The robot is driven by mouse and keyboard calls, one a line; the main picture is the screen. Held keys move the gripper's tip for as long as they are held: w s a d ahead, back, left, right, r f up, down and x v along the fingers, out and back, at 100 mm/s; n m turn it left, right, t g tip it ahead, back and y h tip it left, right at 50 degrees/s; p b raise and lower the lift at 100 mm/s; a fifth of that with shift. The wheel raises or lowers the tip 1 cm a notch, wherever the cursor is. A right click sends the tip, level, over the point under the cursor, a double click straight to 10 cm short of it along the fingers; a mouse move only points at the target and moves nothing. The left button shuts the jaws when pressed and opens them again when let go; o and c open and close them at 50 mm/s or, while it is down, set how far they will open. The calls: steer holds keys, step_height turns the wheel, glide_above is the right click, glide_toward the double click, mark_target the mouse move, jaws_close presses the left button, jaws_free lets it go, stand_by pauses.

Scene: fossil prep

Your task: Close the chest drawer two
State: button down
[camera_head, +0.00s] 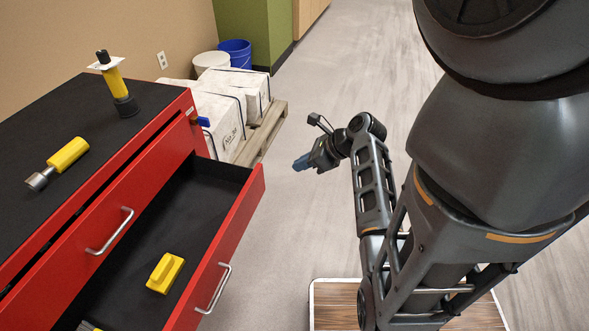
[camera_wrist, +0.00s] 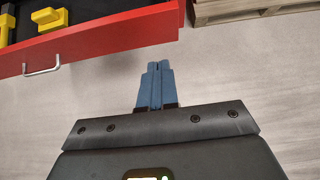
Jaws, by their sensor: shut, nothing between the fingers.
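The red chest (camera_head: 150,173) stands at the left with a black top. One of its drawers (camera_head: 228,225) is pulled far out, with a black floor and a silver handle (camera_head: 215,289) on its red front. Which drawer number it is I cannot tell. A yellow block-shaped item (camera_head: 166,273) lies inside it. Above it, another drawer front with a handle (camera_head: 110,231) looks closed. My gripper (camera_head: 302,163) is shut and empty, out in the air to the right of the open drawer. In the wrist view my blue fingers (camera_wrist: 158,75) are together, apart from the drawer front (camera_wrist: 110,37).
A yellow-handled tool (camera_head: 59,161) and an upright yellow and black tool (camera_head: 120,92) are on the chest top. White wrapped blocks (camera_head: 218,115) sit on a wooden pallet (camera_head: 262,131) behind the drawer. The floor between drawer and arm is clear.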

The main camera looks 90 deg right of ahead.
mark_target(257, 174)
steer(key=shift+w+d+r+b+x, duration=0.1)
steer(key=shift+w+r+b+x, duration=0.25)
steer(key=shift+x, duration=1.75)
steer(key=shift+w+d+r+b+x, duration=0.1)
steer(key=shift+w+r+b+x, duration=0.25)
steer(key=shift+x, duration=1.7)
steer(key=shift+w+d+r+b+x, duration=0.1)
steer(key=shift+w+r+b+x, duration=0.25)
steer(key=shift+x, duration=1.75)
steer(key=shift+w+d+r+p, duration=0.1)
steer(key=shift+w+p, duration=0.2)
steer(key=shift+w, duration=0.2)
steer(key=w+d+p, duration=0.1)
steer(key=w+d, duration=0.1)
steer(key=w, duration=0.7)
steer(key=w+d+p, duration=0.1)
steer(key=w+d, duration=0.2)
steer(key=w, duration=0.5)
steer(key=shift+w, duration=0.4)
